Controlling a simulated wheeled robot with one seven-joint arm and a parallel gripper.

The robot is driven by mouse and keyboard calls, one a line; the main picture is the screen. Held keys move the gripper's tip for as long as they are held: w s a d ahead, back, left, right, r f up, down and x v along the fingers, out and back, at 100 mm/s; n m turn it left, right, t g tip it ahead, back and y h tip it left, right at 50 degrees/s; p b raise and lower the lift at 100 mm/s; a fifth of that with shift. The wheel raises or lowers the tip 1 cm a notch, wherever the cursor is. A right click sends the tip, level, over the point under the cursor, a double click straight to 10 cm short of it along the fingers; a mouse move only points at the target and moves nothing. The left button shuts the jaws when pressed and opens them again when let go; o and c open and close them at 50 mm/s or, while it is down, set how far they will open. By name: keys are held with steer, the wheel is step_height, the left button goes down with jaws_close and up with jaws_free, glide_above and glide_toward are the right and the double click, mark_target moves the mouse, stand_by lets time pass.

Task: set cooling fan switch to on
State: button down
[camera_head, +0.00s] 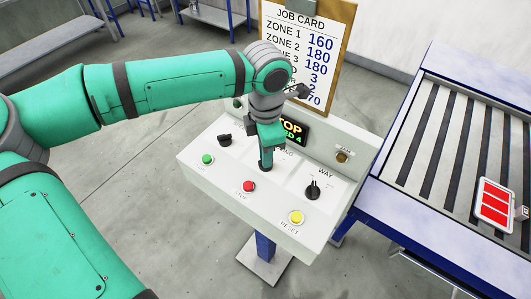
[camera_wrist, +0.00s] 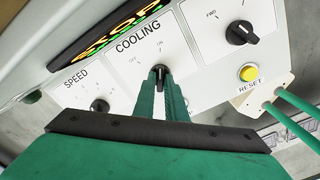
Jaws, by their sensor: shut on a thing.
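The cooling switch (camera_wrist: 159,75) is a black knob on a white plate lettered COOLING, with OFF at upper left and ON at upper right in the wrist view. My gripper (camera_wrist: 162,84) has its two green fingers on either side of this knob and is shut on it. The knob's pointer is mostly hidden by the fingers, so I cannot tell which mark it points to. In the head view my gripper (camera_head: 266,165) comes down on the middle of the control panel (camera_head: 215,177) and hides the cooling switch.
A speed knob (camera_head: 224,140) stands left of my gripper and a WAY knob (camera_head: 313,190) right. Green (camera_head: 207,159), red (camera_head: 249,186) and yellow (camera_head: 296,217) buttons line the front. A lit display (camera_head: 291,130) and job card (camera_head: 307,45) are behind. A roller conveyor (camera_head: 440,140) stands right.

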steer(key=c, duration=1.8)
jaws_free()
steer(key=shift+r, duration=0.15)
step_height(320, 180, up, 11)
steer(key=shift+f, duration=0.2)
